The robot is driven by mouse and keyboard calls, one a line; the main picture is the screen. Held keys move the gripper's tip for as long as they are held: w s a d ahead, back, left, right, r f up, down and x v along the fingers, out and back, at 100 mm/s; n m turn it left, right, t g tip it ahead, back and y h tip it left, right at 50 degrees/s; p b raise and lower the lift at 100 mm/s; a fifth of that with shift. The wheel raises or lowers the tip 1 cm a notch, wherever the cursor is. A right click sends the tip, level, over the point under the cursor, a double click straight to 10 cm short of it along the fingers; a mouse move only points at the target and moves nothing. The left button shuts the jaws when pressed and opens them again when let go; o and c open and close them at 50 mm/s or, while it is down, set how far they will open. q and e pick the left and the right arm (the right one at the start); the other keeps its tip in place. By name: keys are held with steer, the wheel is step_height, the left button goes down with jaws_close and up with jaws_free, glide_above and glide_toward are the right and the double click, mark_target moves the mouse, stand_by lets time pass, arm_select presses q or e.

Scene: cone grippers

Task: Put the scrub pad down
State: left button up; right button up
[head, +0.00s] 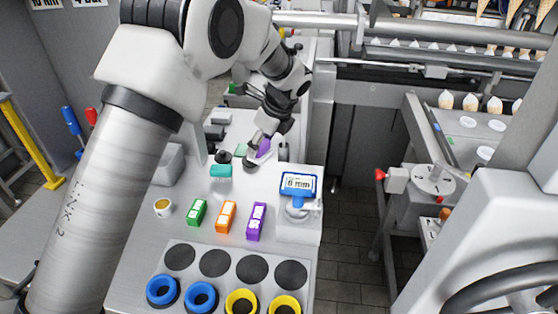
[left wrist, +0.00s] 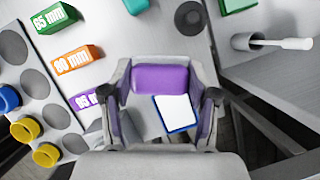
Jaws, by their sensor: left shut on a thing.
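My left gripper (head: 258,154) is over the back part of the white bench and is shut on a purple pad, which I take to be the scrub pad (head: 265,147). In the left wrist view the purple scrub pad (left wrist: 160,78) lies crosswise between the two fingers of the left gripper (left wrist: 166,92). My right gripper is not in view.
A blue-framed gauge (head: 298,186) stands at the bench's right edge. Green (head: 197,212), orange (head: 226,216) and purple (head: 256,221) labelled blocks stand in a row. Blue and yellow rings sit in front. A teal object (head: 221,171) and dark disc are near the gripper.

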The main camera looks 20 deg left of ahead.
arm_select(q)
step_height(320, 180, down, 10)
steer(key=shift+r+p, duration=0.15)
steer(key=shift+p, duration=0.25)
steer(key=shift+s+r, duration=0.1)
steer(key=shift+r, duration=0.05)
steer(key=o, duration=1)
steer(key=shift+f, duration=0.2)
steer(key=shift+r, duration=0.25)
steer(key=v, duration=1.2)
